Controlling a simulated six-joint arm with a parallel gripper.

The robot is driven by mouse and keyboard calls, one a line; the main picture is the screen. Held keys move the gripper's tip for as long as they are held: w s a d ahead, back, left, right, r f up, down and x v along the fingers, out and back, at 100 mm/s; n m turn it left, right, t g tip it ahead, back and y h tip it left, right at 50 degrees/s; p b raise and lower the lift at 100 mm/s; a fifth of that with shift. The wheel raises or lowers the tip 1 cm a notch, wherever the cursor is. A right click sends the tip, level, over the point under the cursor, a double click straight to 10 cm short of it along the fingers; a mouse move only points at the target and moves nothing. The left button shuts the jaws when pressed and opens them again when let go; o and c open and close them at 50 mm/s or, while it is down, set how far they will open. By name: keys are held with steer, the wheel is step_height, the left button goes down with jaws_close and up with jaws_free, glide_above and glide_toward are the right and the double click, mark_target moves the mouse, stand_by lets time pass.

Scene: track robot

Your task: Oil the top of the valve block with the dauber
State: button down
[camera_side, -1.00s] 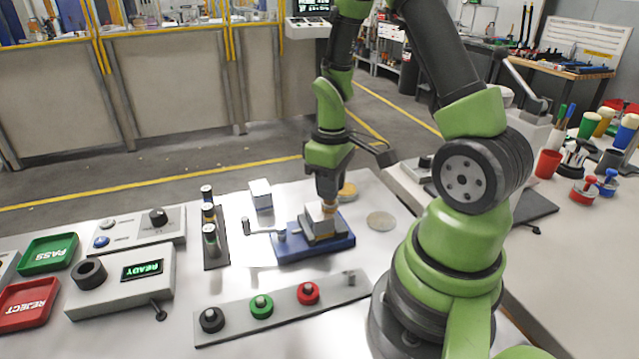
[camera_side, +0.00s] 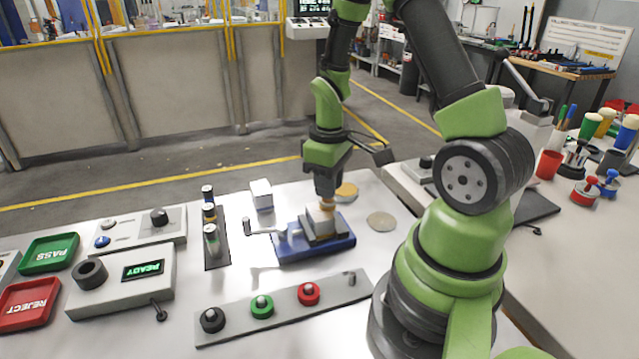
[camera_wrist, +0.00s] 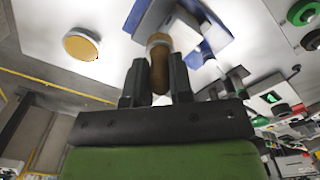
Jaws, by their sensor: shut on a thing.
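The dauber (camera_wrist: 158,62) has a tan, wood-like handle and is upright between the two dark fingers of my gripper (camera_wrist: 157,85). In the side view my gripper (camera_side: 326,192) is shut on the dauber (camera_side: 327,204), over the blue vise (camera_side: 340,243). The pale grey valve block (camera_side: 320,224) sits in the vise, right under the dauber. I cannot tell whether the dauber's tip touches the block's top. The vise shows partly in the wrist view (camera_wrist: 214,40), beyond the dauber.
A round dish with an amber top (camera_side: 347,190) stands behind the vise, and a pale disc (camera_side: 381,221) lies to its right. A small white box (camera_side: 261,194) and a rack of small bottles (camera_side: 214,240) stand left. A strip with coloured knobs (camera_side: 283,304) lies in front.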

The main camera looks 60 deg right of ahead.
steer(key=shift+w+a, duration=1.25)
steer(key=shift+w+a+r, duration=0.1)
steer(key=shift+w+a, duration=0.05)
step_height(320, 180, up, 8)
